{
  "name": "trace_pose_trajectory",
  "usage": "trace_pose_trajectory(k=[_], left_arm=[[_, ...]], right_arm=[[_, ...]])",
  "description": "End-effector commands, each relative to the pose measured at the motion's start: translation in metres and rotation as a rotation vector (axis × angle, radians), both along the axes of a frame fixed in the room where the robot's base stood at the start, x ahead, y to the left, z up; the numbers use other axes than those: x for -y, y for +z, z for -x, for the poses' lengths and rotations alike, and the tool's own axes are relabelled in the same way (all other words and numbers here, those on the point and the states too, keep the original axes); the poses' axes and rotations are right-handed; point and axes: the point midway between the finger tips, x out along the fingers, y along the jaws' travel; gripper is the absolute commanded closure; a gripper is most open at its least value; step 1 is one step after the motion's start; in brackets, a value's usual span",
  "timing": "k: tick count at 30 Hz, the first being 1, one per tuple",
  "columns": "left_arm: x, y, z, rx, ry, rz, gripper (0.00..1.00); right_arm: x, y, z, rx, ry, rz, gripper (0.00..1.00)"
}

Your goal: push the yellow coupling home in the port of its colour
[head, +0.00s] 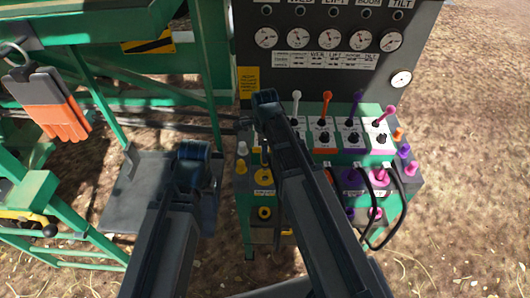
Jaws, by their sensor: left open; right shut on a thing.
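The control block (246,200) stands under the gauge panel. A yellow ring-shaped port (264,212) shows low on its front left. Some yellow shows above that ring beside my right arm, but I cannot tell whether it is the yellow coupling or how deep it sits. My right gripper (265,98) is shut at the left end of the lever row. What it holds is hidden beneath it; the leftmost lever's place is covered. My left gripper (194,152) is open, left of the block and apart from it, over a dark plate (128,205).
White, orange, purple and pink levers (388,112) stand right of my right gripper. Black hoses (400,205) loop at the block's right front. White and yellow caps (241,168) sit on its left edge. A glove (52,108) hangs at the left near green rails.

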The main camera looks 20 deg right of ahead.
Motion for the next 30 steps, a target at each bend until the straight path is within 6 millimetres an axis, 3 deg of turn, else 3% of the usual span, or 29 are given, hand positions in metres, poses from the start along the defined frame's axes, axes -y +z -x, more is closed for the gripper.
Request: trace_pose_trajectory(k=[12,30], left_arm=[[0.0,-0.041,0.0,0.0,0.0,0.0,0.29],[0.0,-0.044,0.0,0.0,0.0,0.0,0.29]], right_arm=[[0.0,-0.041,0.0,0.0,0.0,0.0,1.0],[0.0,-0.044,0.0,0.0,0.0,0.0,1.0]])
